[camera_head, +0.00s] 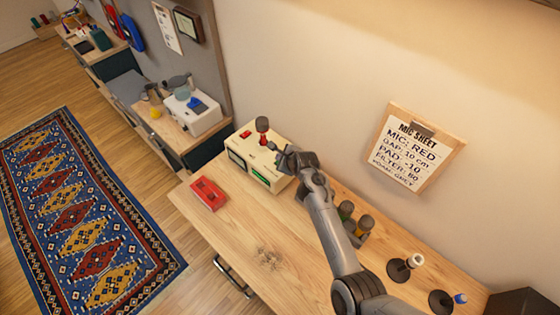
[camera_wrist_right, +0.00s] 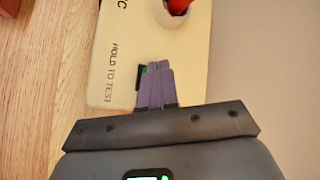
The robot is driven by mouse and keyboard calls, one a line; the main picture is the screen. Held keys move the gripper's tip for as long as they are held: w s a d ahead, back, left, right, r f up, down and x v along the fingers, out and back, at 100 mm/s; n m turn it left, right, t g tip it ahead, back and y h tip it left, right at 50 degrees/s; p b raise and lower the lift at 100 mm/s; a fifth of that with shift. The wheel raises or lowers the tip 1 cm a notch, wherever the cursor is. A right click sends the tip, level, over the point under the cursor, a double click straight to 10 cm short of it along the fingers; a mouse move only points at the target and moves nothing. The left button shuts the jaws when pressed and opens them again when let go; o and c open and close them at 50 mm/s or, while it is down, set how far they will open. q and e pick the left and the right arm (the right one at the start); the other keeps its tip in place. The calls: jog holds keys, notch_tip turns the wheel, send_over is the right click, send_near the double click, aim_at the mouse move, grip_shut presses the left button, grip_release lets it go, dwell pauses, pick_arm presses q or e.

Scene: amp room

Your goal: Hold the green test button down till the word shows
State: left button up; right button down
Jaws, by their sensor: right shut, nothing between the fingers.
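A cream box (camera_head: 246,146) stands at the back of the wooden table, with a gauge window and a green-lit window (camera_head: 260,176) on its front; I cannot read any word there. In the right wrist view the box top (camera_wrist_right: 125,30) carries the print "HOLD TO TEST". A small part of the green test button (camera_wrist_right: 143,71) shows at the left edge of my purple fingertips, which hide the rest. My right gripper (camera_wrist_right: 157,68) is shut and empty, over the button; whether it presses down is not clear. The right gripper (camera_head: 284,158) also shows at the box's right end. My left gripper is out of view.
A red-handled microphone (camera_head: 262,128) stands on the box, close to my gripper. A red case (camera_head: 208,194) lies at the table's left. Microphones (camera_head: 355,222) stand behind my right arm. A mic sheet (camera_head: 414,148) hangs on the wall. The table front is clear.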

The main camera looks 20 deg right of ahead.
jog(key=shift+f, duration=0.4)
dwell(0.8)
dwell(0.6)
dwell(0.8)
jog(key=shift+r, duration=0.1)
jog(key=shift+r+p, duration=0.75)
jog(key=shift+p, duration=0.05)
jog(key=shift+r, duration=0.1)
